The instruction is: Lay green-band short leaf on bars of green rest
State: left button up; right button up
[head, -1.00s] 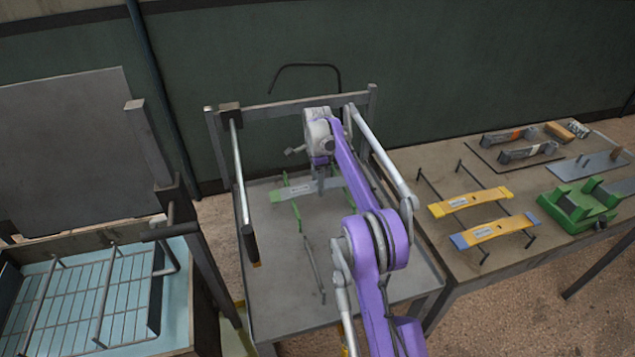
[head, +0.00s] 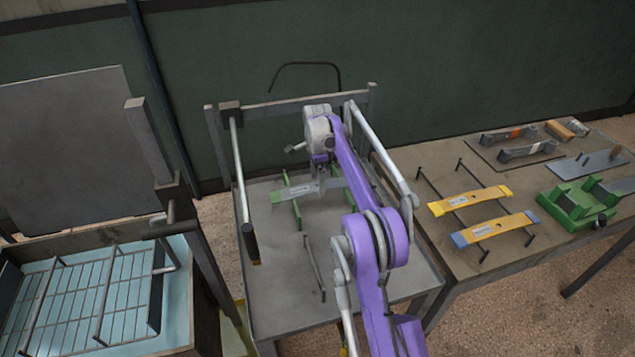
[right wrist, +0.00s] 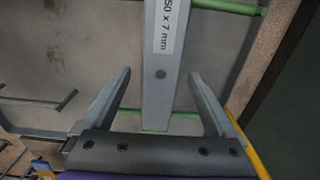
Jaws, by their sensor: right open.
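The grey short leaf (head: 296,190) with a green end band lies across the two green bars of the green rest (head: 298,217) on the grey table. In the right wrist view the leaf (right wrist: 161,95) runs up the middle, with part of a "50 x 7 mm" label showing, and crosses a green bar (right wrist: 228,6). My right gripper (head: 321,182) is over the leaf's right part. Its two fingers (right wrist: 159,73) stand open on either side of the leaf, with a gap on each side. The leaf's far right end is partly hidden by my arm. My left gripper is not in view.
A dark bare rest (head: 314,268) stands in front on the same table. Upright posts and rails (head: 240,170) frame the table. On the right bench, yellow leaves (head: 470,201) lie on dark bars beside a green fixture (head: 577,208). A wire rack (head: 90,300) stands at left.

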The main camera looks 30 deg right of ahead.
aim_at(317, 186)
notch_tip(317, 186, up, 11)
jog(key=p, duration=0.2)
jog(key=s+a+r+n+t, duration=0.1)
jog(key=s+a+r+n, duration=0.2)
jog(key=s+a+n, duration=0.25)
jog(key=s+a+r+n+t, duration=0.2)
jog(key=s+a+r+n, duration=0.2)
jog(key=s+a, duration=0.3)
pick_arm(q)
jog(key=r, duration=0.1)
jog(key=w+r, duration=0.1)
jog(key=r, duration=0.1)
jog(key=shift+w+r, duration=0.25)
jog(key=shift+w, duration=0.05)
pick_arm(e)
jog(key=s+a+f+n+t, duration=0.1)
jog(key=s+a+f+n, duration=0.1)
jog(key=s, duration=0.5)
jog(key=s+a+f+n+t, duration=0.1)
jog(key=s+a+f+n, duration=0.2)
jog(key=s+f+n, duration=0.2)
jog(key=s+a+f+n+t, duration=0.1)
jog(key=s+a+f+n, duration=0.2)
jog(key=s+f, duration=0.3)
jog(key=s+n, duration=0.1)
jog(key=s, duration=0.4)
jog(key=shift+s+a, duration=0.15)
jog(key=shift+a, duration=0.05)
jog(key=shift+f, duration=0.1)
